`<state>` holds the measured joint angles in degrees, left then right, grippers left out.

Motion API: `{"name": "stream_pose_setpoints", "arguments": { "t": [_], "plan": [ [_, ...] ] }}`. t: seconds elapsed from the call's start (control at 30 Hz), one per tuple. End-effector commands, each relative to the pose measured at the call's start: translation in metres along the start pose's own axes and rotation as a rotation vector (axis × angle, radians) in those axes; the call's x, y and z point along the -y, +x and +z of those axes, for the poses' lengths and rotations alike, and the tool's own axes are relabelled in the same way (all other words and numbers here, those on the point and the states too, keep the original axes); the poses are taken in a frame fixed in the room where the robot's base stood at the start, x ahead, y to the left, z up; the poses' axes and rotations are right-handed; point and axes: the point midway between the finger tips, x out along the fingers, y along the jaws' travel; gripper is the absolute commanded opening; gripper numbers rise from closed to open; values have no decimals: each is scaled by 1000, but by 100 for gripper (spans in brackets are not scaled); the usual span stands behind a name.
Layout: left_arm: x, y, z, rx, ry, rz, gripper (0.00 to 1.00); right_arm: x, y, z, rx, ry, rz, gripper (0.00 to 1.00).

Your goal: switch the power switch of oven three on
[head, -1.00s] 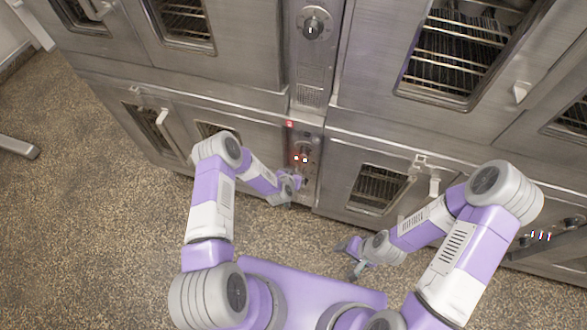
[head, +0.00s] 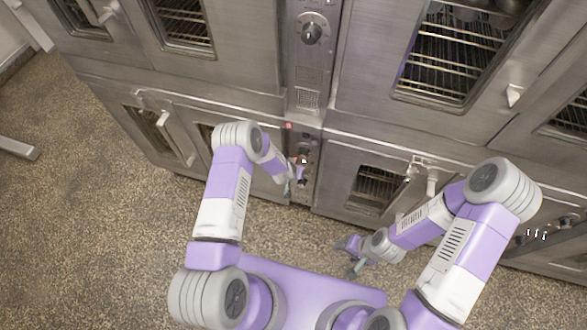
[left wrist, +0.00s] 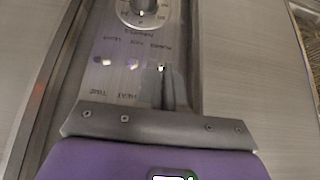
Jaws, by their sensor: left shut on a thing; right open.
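A narrow control panel (head: 306,160) sits between the lower oven doors. It shows close up in the left wrist view, with a round dial (left wrist: 143,12) and a row of small lit points, two of them left of my fingers. My left gripper (head: 294,180) is at the panel. In the left wrist view its fingers (left wrist: 165,84) are shut at a small switch (left wrist: 160,68) with a bright tip, at the right end of that row. The fingers hide most of the switch, so its position cannot be told. My right gripper (head: 352,258) is open and empty, low before the right oven door.
An upper panel with a dial (head: 312,33) is above. A lower right oven door (head: 330,165) has a protruding handle (head: 432,182). Another panel with small lights (head: 537,234) is at the far right. The speckled floor (head: 100,240) at left is clear.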

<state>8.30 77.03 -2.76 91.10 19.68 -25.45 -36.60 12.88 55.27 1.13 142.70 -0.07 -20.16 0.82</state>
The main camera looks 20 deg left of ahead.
Motion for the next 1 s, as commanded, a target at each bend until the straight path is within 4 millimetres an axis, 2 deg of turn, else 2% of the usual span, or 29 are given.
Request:
{"name": "stream_pose_setpoints", "arguments": {
  "t": [0.1, 0.13, 0.27, 0.3, 0.63, 1.0],
  "plan": [
    [1, 0, 2, 4, -1, 0, 0, 0, 0, 0, 0, 0, 0, 65],
    [1, 0, 2, 4, -1, 0, 13, 0, 0, 0, 0, 0, 0, 65],
    [0, 0, 2, 3, -1, 0, 33, 0, 0, 0, 0, 0, 0, 65],
    [0, 0, 2, 3, -1, 0, 34, 0, 0, 0, 0, 0, 0, 65],
    [0, -6, 0, 1, 0, 0, 34, 1, -2, 0, 0, 0, 0, 65],
    [0, -60, 0, 2, 0, 0, 34, 6, -17, 1, 0, 0, 0, 65]
  ]
}}
